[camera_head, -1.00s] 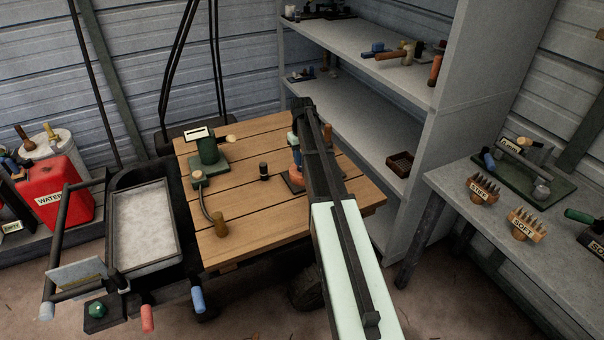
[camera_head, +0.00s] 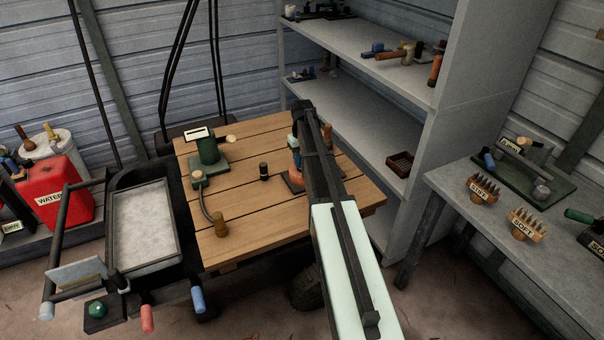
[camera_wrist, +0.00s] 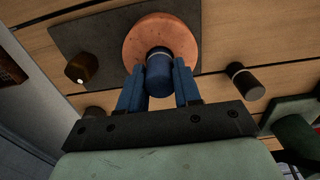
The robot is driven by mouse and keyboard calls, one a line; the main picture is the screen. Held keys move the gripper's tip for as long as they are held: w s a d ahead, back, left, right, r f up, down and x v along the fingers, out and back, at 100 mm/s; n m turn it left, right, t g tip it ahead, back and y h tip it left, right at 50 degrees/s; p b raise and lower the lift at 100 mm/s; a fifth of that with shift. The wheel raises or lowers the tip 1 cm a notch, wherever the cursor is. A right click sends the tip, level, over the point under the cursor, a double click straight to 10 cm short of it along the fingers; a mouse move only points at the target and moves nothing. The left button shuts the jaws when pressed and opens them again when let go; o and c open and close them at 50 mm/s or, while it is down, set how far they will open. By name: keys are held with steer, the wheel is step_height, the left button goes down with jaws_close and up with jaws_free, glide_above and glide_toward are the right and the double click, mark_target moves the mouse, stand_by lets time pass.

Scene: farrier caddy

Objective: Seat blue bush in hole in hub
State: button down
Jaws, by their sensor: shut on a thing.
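The blue bush (camera_wrist: 159,75) is a short blue cylinder with a dark end and a pale ring, between the blue fingers of my gripper (camera_wrist: 159,88) in the wrist view. My gripper is shut on it. The orange round hub (camera_wrist: 178,32) lies right behind the bush in the wrist view, on a dark plate (camera_wrist: 85,38). The bush overlaps the hub's middle, so the hole is hidden and I cannot tell whether the bush is in it. In the head view my arm covers most of the hub (camera_head: 295,180) and the fingertips.
A dark cylinder with a pale ring (camera_head: 263,171) stands left of the hub on the wooden table (camera_head: 245,210). A green stand (camera_head: 207,155) and a curved rod with a wooden handle (camera_head: 220,226) are further left. Grey shelves (camera_head: 370,120) rise behind.

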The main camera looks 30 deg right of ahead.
steer(key=c, duration=0.7)
jaws_free()
step_height(320, 180, up, 14)
steer(key=shift+f, duration=0.15)
stand_by(0.4)
